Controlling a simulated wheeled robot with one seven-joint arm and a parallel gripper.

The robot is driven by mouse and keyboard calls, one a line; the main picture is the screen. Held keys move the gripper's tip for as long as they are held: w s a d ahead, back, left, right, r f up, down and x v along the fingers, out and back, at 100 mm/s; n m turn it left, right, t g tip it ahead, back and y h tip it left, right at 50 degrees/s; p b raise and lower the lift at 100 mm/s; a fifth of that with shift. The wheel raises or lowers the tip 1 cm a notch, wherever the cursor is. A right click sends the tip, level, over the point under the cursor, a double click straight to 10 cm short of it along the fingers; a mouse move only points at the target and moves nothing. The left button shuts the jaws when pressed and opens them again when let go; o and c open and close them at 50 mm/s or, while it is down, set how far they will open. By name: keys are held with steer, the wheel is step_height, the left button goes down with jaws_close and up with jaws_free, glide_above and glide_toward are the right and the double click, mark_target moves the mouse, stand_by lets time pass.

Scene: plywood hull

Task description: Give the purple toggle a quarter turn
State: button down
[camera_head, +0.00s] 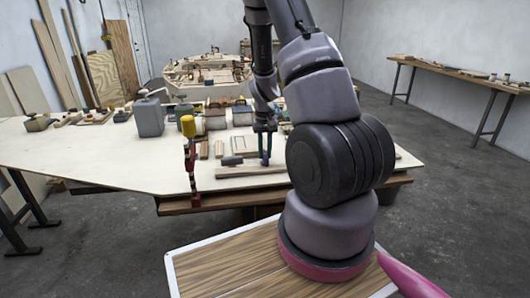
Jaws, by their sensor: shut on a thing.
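My gripper (265,152) points down at the near part of the light plywood table, its narrow fingers together. A small purple piece, the toggle (265,161), shows at the fingertips, just above a pale wooden strip (240,171). My gripper is shut on it. The toggle is very small here, and the fingers hide part of it, so I cannot tell its angle.
A grey can (149,117), small boxes and wood blocks stand farther back. Bare tabletop (90,155) lies to the left.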

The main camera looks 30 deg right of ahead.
steer(key=shift+m, duration=0.3)
steer(key=m, duration=0.3)
steer(key=shift+m, duration=0.4)
steer(key=m, duration=1.3)
steer(key=shift+m, duration=0.3)
steer(key=c, duration=0.8)
jaws_free()
steer(key=shift+o, duration=0.2)
